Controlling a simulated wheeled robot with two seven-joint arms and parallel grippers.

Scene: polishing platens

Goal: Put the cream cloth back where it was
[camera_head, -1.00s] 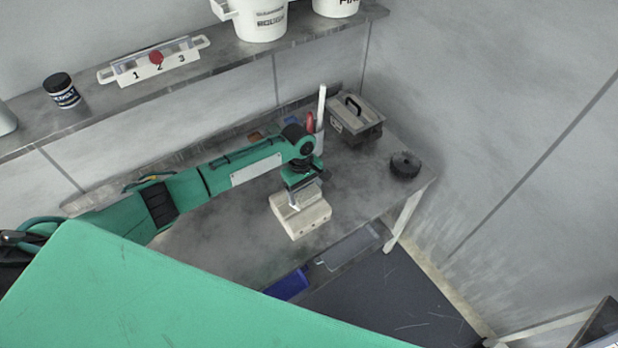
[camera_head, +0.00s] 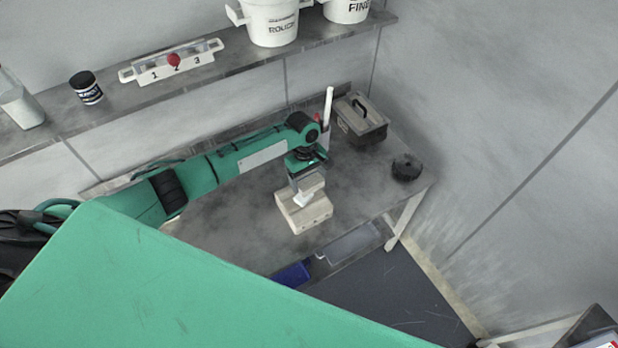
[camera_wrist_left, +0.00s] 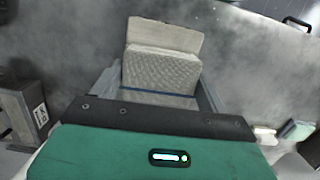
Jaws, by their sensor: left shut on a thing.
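The cream cloth (camera_wrist_left: 160,72) shows in the left wrist view as a pale, textured folded pad between the fingers. My left gripper (camera_head: 302,194) is shut on it, above the table in the head view. A pale cream block-like piece (camera_head: 306,217) is directly below the gripper in the head view. I cannot tell whether the held cloth touches that piece or is part of it. The fingertips and cloth are partly hidden by the gripper body. My right gripper is not in view.
A grey lidded box (camera_head: 366,128), an upright white stick (camera_head: 328,104) and a black round object (camera_head: 406,168) stand to the right on the table (camera_head: 240,220). The shelf (camera_head: 110,106) above holds a numbered tray (camera_head: 190,64), jar (camera_head: 86,88) and buckets (camera_head: 272,20). The table's left part is clear.

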